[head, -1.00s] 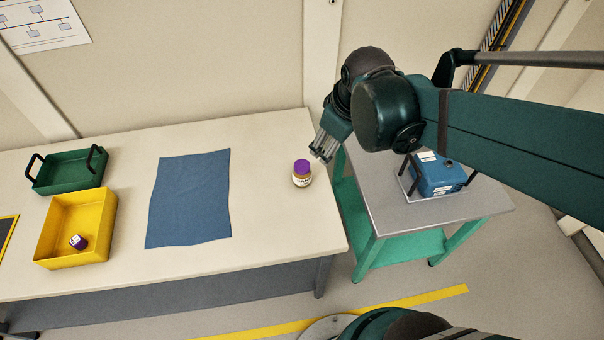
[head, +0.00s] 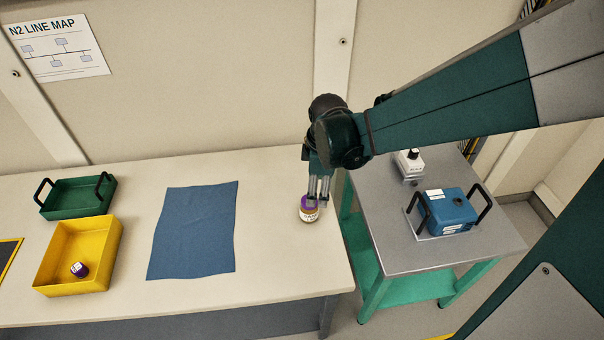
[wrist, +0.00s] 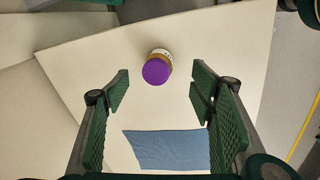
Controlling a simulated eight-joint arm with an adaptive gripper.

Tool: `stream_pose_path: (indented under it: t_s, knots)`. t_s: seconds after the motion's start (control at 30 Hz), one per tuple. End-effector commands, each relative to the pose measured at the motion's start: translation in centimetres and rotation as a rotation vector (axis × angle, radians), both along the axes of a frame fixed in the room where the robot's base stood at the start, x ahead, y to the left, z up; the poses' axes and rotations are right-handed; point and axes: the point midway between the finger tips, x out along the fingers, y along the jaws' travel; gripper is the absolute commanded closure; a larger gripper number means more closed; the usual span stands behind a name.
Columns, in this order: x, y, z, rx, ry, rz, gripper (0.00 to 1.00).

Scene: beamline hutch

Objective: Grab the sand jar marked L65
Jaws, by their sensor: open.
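A jar with a purple lid and a white label (head: 309,214) stands upright near the right end of the cream table (head: 270,262). The label's text is too small to read. In the wrist view the jar (wrist: 157,68) is seen from above, beyond the fingertips and between their lines. My gripper (head: 319,196) points down at the jar in the head view, its fingers overlapping the lid. In the wrist view its fingers (wrist: 160,88) are spread wide with nothing between them. A second small purple-lidded jar (head: 79,269) lies in the yellow tray (head: 112,248).
A blue cloth (head: 194,230) lies left of the jar. A green tray (head: 62,202) stands behind the yellow one. A grey-topped cart (head: 400,258) at right holds a blue box with black handles (head: 450,211) and a white device (head: 409,163).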

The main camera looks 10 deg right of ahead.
Motion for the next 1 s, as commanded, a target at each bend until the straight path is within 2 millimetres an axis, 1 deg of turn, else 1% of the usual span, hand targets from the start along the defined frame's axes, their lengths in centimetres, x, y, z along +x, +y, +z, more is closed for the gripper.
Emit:
stream_pose_path:
  t_s: [0.03, 0.3, 0.5, 0.7, 1.0]
  knots:
    - [0.4, 0.3, -0.8, -0.005, 0.012, 0.031, 0.45]
    - [1.7, 1.5, -4.7, -0.027, 0.072, 0.199, 0.45]
    - [2.1, 2.1, -6.7, -0.034, 0.104, 0.289, 0.45]
    - [2.3, 2.4, -7.6, -0.037, 0.116, 0.326, 0.45]
    - [2.3, 2.4, -7.7, -0.037, 0.118, 0.330, 0.45]
